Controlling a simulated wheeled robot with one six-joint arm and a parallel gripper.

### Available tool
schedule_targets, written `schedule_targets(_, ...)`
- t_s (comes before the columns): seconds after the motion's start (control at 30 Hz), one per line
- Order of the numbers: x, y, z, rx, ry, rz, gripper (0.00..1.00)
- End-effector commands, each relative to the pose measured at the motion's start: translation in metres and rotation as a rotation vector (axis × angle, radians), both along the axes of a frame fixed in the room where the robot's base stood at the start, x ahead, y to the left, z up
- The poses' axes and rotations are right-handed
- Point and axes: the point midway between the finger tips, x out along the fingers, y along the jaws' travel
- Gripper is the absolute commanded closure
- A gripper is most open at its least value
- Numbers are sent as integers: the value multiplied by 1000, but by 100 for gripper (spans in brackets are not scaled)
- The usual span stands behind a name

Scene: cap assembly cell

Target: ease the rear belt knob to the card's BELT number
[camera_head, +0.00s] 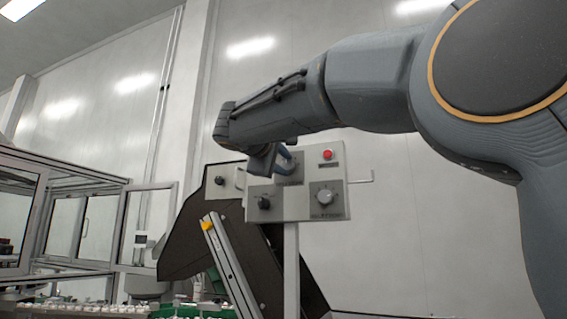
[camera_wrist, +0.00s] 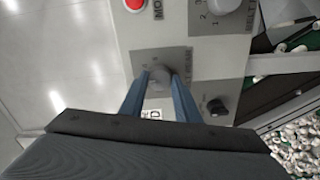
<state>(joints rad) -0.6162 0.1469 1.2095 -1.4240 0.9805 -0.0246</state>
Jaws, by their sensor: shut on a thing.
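The control panel (camera_head: 295,202) is a light grey box on a post. My gripper (camera_head: 284,163) is at its upper left part in the head view. In the wrist view my gripper (camera_wrist: 160,77) has its two blue fingers on either side of a pale grey knob (camera_wrist: 158,83), shut on it. This knob sits on a darker grey plate (camera_wrist: 175,56) whose lettering is partly covered and hard to read. The knob's pointer and setting cannot be made out. The task's card cannot be identified in either view.
The panel also bears a red button (camera_head: 327,155), a pale dial knob (camera_head: 325,197) and a black knob (camera_head: 264,203). A dark conveyor housing (camera_head: 200,235) stands behind. Many small white caps (camera_wrist: 297,145) lie at the lower right of the wrist view.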

Motion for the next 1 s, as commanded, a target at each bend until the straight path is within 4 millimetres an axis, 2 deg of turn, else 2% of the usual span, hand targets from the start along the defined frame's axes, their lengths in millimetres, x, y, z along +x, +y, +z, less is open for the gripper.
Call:
schedule_targets(0.6,0,1,0,-36,14,1,93)
schedule_targets(0.63,0,1,-1,-36,14,1,66)
schedule_targets(0.7,0,1,0,-36,13,1,54)
schedule_targets(1.0,0,0,0,-36,13,1,52)
